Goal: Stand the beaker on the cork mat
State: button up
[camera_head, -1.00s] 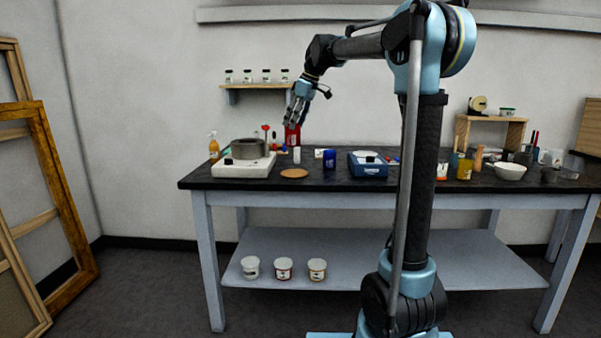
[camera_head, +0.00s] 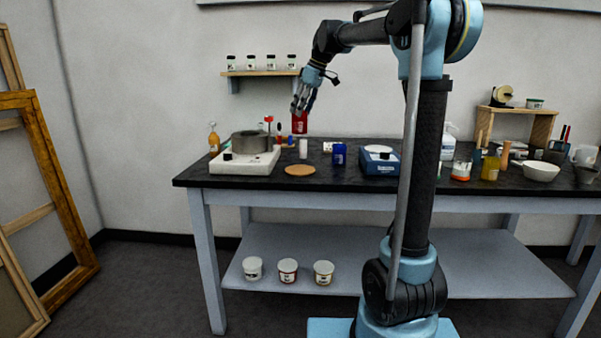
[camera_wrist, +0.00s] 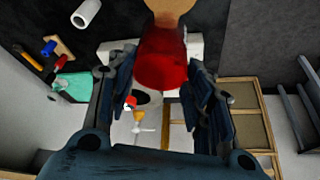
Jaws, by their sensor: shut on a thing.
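The red beaker (camera_head: 299,122) hangs below my gripper (camera_head: 304,97), in the air above the left part of the dark table. In the wrist view, the beaker (camera_wrist: 163,62) sits between the fingers of my gripper (camera_wrist: 160,95), which are shut on it. Its lower part is hard to make out there. The cork mat (camera_head: 300,170) is a flat tan disc near the table's front edge, lower in the head view than the beaker. The mat looks bare. A tan patch at the top of the wrist view may be part of it.
A white hotplate (camera_head: 230,165) with a grey pot (camera_head: 249,143) stands left of the mat. A white cylinder (camera_head: 303,149) stands behind it. A blue cup (camera_head: 339,155) and a blue device (camera_head: 379,165) stand to the right. A wall shelf (camera_head: 262,73) holds small jars.

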jog(key=shift+d, duration=0.1)
notch_tip(320, 180, down, 15)
jog(key=shift+r, duration=0.2)
dwell(0.6)
jog(key=o, duration=1.4)
jog(key=shift+f, duration=0.1)
jog(key=v, duration=1.2)
